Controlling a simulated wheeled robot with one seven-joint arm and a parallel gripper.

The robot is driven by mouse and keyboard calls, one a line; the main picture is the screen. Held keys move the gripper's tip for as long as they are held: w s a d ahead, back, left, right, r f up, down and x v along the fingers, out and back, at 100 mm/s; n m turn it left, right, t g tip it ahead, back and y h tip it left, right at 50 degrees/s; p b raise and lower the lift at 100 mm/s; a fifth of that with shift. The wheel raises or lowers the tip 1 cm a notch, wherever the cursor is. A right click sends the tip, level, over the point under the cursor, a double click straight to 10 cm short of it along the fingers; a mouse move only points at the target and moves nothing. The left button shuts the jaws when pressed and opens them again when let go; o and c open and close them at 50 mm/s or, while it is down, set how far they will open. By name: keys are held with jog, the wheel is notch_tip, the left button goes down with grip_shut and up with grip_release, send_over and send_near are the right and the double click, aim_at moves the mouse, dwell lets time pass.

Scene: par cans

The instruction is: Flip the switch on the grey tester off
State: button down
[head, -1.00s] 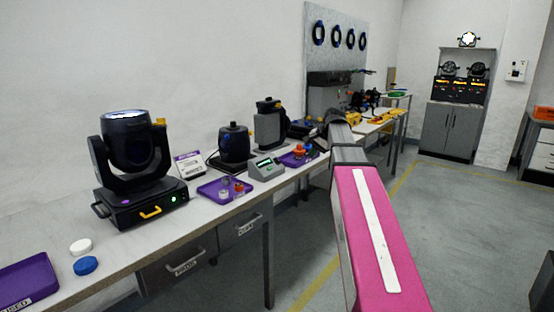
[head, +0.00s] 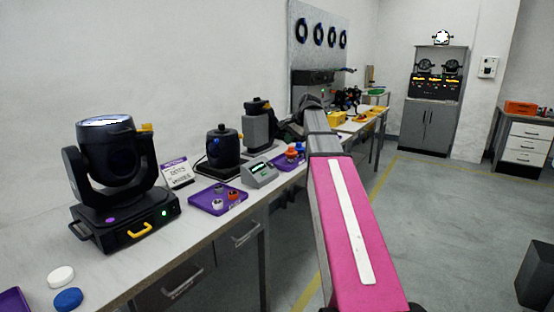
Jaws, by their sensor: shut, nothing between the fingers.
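The grey tester (head: 260,172) is a small sloped box with a lit greenish display. It sits near the front edge of the long bench, between two purple trays. Its switch is too small to make out, so its position cannot be told. My pink and grey arm (head: 335,190) reaches forward, right of the tester, along the front of the bench. Its far end is beyond the tester, among dark shapes. My gripper's fingers cannot be made out there.
A purple tray with small knobs (head: 208,208) lies left of the tester; red and blue parts (head: 294,152) lie behind it. A black moving-head light (head: 118,175) and dark par cans (head: 222,146) stand on the bench. Open floor (head: 440,230) lies to the right.

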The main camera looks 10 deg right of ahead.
aim_at(272, 166)
jog(key=x, duration=1.4)
jog(key=shift+r, duration=0.1)
jog(key=shift+f, duration=0.25)
jog(key=shift+a+r, duration=0.1)
jog(key=shift+r, duration=0.05)
jog(key=shift+r, duration=0.7)
